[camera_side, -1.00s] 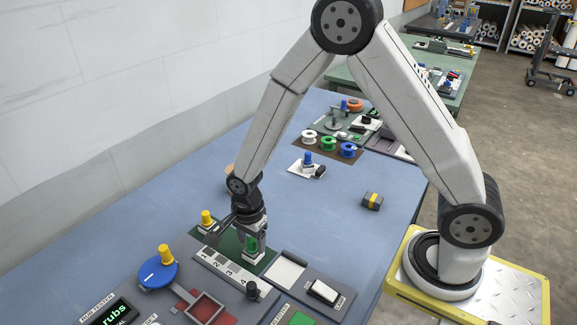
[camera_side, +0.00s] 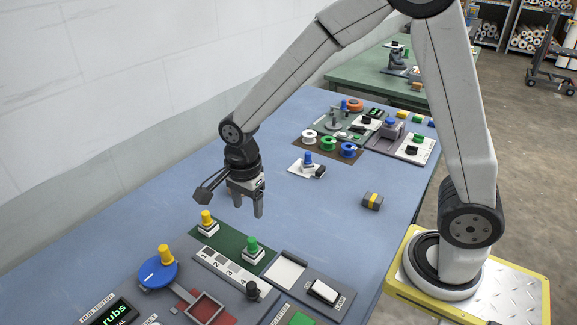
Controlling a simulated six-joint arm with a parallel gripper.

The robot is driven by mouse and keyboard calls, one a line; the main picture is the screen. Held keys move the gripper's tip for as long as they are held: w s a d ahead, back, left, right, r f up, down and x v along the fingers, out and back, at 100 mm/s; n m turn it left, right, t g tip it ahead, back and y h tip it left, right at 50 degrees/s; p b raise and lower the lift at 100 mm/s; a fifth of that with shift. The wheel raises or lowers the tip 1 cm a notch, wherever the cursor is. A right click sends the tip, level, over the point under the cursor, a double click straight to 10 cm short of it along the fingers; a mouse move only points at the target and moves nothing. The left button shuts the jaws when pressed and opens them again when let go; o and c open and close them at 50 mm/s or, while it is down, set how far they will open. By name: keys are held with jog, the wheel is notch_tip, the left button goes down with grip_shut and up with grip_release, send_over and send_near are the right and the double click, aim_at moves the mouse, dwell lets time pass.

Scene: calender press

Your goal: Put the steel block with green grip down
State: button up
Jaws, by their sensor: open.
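The steel block with green grip (camera_side: 253,250) stands upright on the dark green mat (camera_side: 219,235), at the mat's right end, beside the numbered strip. My gripper (camera_side: 250,206) is open and empty. It is in the air above and behind the block, clear of it, with its fingers pointing down. A similar block with a yellow grip (camera_side: 207,222) stands at the left end of the same mat.
A numbered grey strip (camera_side: 231,268) lies in front of the mat. A blue disc with a yellow knob (camera_side: 157,272) and a red tray (camera_side: 205,308) are at front left. A white pad (camera_side: 285,272) and a lamp switch (camera_side: 323,291) are to the right.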

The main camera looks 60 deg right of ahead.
jog(key=shift+r, duration=0.3)
dwell(0.5)
jog(key=s+d+n+t, duration=0.2)
jog(key=s+d+n, duration=0.4)
jog(key=n, duration=1.2)
jog(key=s, duration=0.3)
jog(key=shift+s+d+f+t, duration=0.2)
jog(key=shift+d+f+t, duration=0.1)
jog(key=shift+d+f, duration=0.1)
